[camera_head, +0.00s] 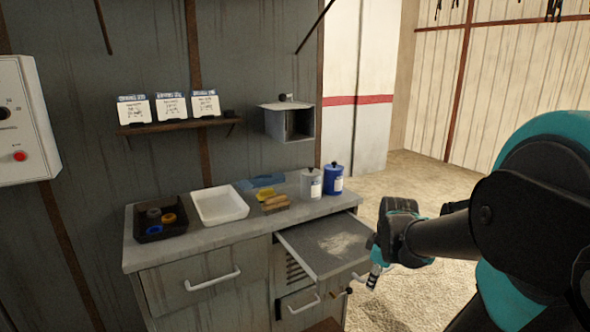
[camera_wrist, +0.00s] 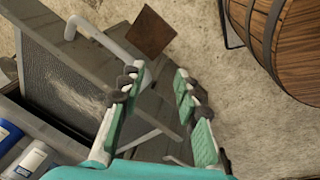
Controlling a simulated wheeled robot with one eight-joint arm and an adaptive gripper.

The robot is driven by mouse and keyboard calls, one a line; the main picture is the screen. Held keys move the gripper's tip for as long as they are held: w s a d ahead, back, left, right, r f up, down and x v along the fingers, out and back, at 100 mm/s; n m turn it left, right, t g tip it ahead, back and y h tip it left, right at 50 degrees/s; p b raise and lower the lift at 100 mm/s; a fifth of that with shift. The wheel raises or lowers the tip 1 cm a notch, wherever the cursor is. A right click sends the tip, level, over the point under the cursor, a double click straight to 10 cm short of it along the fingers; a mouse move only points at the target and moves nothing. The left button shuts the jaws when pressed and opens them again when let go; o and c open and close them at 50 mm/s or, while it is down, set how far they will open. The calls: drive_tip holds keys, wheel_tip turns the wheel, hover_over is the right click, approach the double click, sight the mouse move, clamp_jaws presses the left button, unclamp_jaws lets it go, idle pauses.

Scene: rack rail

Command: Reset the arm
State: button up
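My arm reaches in from the right of the head view, with my gripper (camera_head: 374,272) beside the front right of a pulled-out drawer (camera_head: 322,240). In the wrist view my gripper (camera_wrist: 157,78) has its two teal-padded fingers spread apart, with nothing held between them. The drawer (camera_wrist: 60,75) shows there at the left, with a pale scattered patch on its floor. Its grey bar handle (camera_wrist: 103,40) runs close to the left fingertip; I cannot tell whether they touch.
The worktop (camera_head: 185,252) carries a black tray (camera_head: 148,237), a white tray (camera_head: 220,205), a brush (camera_head: 275,203), a grey can (camera_head: 311,184) and a blue can (camera_head: 333,179). A wooden barrel (camera_wrist: 285,35) stands right in the wrist view. Open floor (camera_head: 400,300) lies right of the cabinet.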

drive_tip(key=s+a+f+m+t, duration=0.1)
drive_tip(key=s+a+f+m, duration=0.2)
drive_tip(key=s+f+m, duration=0.3)
drive_tip(key=shift+s+a+f+m, duration=0.15)
drive_tip(key=shift+s+f+m, duration=0.1)
drive_tip(key=shift+m, duration=2.45)
